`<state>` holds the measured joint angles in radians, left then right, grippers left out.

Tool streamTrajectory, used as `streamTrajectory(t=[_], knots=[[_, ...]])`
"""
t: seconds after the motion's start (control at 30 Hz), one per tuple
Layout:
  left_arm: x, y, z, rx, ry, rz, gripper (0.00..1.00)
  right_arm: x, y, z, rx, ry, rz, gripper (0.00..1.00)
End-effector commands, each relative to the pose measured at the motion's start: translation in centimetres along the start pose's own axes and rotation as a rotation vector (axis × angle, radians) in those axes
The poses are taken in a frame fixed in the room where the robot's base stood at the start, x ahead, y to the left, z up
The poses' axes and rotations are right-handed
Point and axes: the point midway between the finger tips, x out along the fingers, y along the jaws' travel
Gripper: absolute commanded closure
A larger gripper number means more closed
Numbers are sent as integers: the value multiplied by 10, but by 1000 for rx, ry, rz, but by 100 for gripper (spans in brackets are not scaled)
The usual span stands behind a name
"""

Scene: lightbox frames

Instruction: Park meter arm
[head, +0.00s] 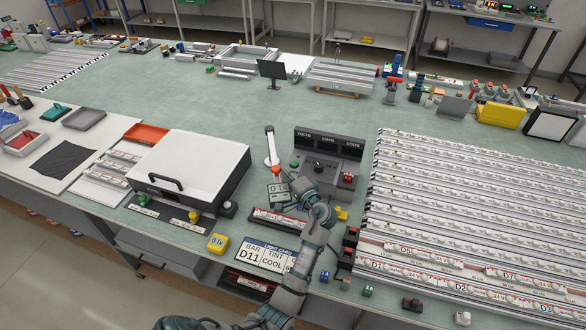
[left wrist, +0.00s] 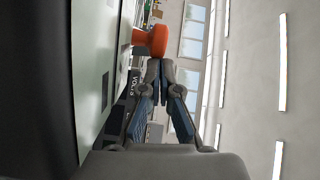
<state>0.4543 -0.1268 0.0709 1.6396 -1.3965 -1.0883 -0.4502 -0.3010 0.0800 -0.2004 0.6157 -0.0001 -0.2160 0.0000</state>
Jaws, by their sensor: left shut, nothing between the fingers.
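The meter arm (head: 271,146) is a slim white bar with a dark tip, standing up from the bench between the white-lidded box and the grey control console. An orange-red knob (head: 276,170) is at its lower end, beside a small grey display unit (head: 279,192). My left gripper (head: 288,178) is just to the right of the knob. In the left wrist view the orange knob (left wrist: 150,40) appears just beyond the shut, empty fingertips (left wrist: 160,66); whether they touch it I cannot tell. My right gripper is out of view.
The control console (head: 328,160) with dark displays and knobs stands just behind my left gripper. The white-lidded box (head: 190,165) is to the left. A wide rack of strip lights (head: 480,200) fills the right. The green bench (head: 200,105) is clear behind the box.

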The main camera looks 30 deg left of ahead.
Motion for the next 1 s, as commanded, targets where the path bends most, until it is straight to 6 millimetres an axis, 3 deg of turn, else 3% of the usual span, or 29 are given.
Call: streamTrajectory(t=[0.03, 0.4, 0.6, 1.0], knots=[[3, -7, 7, 2, 20, 1, 100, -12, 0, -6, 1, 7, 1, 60], [29, -16, 66, 8, 164, 23, 100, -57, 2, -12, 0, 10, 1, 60], [44, -17, 88, 8, 164, 22, 100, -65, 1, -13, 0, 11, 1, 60], [58, -18, 106, 5, 164, 24, 100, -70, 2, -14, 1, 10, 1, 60]])
